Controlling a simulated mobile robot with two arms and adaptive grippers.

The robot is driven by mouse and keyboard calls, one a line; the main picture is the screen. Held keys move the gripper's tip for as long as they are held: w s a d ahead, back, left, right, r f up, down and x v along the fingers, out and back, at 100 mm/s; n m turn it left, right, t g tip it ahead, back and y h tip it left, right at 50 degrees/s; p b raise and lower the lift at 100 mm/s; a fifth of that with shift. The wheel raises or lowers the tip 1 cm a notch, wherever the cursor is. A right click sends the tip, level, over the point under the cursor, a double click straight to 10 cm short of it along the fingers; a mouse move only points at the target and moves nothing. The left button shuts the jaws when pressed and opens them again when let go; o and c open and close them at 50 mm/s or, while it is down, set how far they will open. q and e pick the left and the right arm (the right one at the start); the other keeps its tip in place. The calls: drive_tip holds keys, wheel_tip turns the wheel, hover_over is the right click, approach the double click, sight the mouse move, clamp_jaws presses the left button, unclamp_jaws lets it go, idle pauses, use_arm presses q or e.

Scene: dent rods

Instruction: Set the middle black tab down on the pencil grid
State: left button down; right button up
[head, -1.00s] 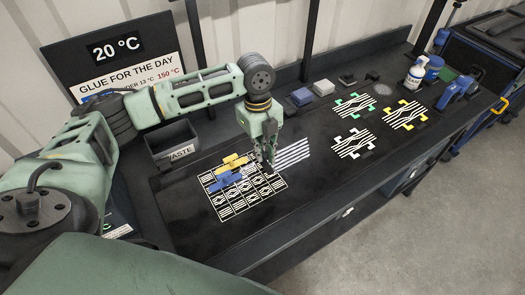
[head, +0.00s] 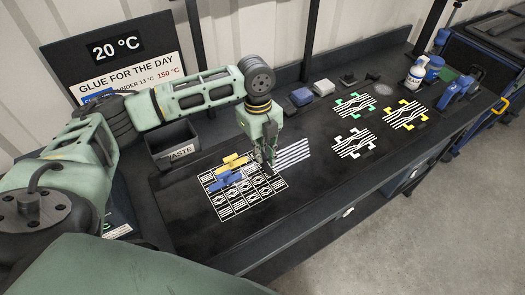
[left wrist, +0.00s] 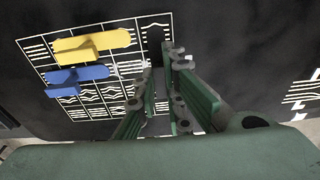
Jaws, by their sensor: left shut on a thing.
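The pencil grid (head: 246,199), a white-lined field of patterned cells, lies on the dark bench. My left gripper (head: 267,166) points down at its right edge, low over the bench. It is shut on a dark piece, the black tab (left wrist: 154,50), which barely shows between the fingers (left wrist: 163,65) in the left wrist view. I cannot tell whether the tab touches the grid. A yellow tab (head: 233,160) and a blue tab (head: 224,181) lie on the grid's left part. My right gripper is out of view.
White stripes (head: 293,152) lie just right of my gripper. A waste bin (head: 174,148) stands behind the grid. Striped patterns with green (head: 354,106) and yellow (head: 405,114) corners, blocks and bottles are farther right. The bench in front of the grid is clear.

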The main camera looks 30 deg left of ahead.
use_arm(q)
drive_tip(key=shift+f, duration=0.15)
drive_tip(key=c, duration=1.8)
unclamp_jaws()
drive_tip(key=shift+o, duration=0.2)
